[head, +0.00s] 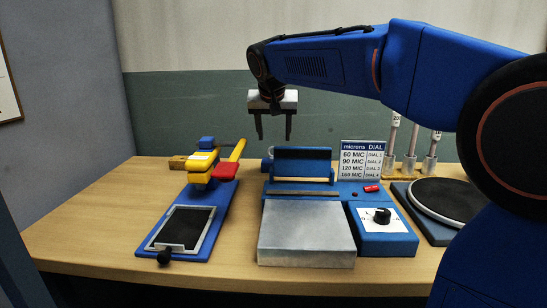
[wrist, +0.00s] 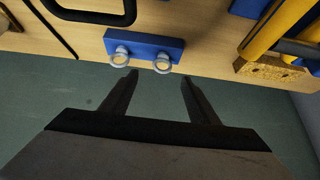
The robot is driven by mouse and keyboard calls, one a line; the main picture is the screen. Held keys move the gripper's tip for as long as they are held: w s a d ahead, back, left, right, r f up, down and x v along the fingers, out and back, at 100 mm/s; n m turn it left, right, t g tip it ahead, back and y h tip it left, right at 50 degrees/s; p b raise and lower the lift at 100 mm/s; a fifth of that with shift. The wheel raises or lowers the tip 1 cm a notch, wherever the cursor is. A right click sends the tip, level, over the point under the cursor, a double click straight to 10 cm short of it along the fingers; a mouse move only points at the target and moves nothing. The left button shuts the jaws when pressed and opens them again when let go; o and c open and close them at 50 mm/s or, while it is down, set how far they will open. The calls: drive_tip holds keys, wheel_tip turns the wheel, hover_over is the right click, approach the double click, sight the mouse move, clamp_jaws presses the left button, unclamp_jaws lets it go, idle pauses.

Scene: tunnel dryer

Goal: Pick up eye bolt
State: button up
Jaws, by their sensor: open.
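Two pale metal rings that look like eye bolts show in the wrist view, a left eye bolt (wrist: 120,57) and a right eye bolt (wrist: 162,63). They stand side by side on a small blue block (wrist: 146,42). In the head view the dark blue hinged panel hides most of that spot. My gripper (head: 274,138) is open and empty, pointing down above the back of the table. In the wrist view my gripper (wrist: 160,77) has its fingertips apart, near the two rings and apart from them as far as I can tell.
A blue coating device with a grey metal plate (head: 306,232) stands in front of my gripper. A yellow-and-red clamp (head: 203,168) is at left, a dial sign (head: 362,161) and a round dark plate (head: 445,198) at right. The table's left end (head: 95,220) is clear.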

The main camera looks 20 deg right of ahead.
drive_tip(key=shift+a+x, duration=0.2)
drive_tip(key=shift+x, duration=3.6)
drive_tip(key=shift+s, duration=0.1)
drive_tip(key=c, duration=1.2)
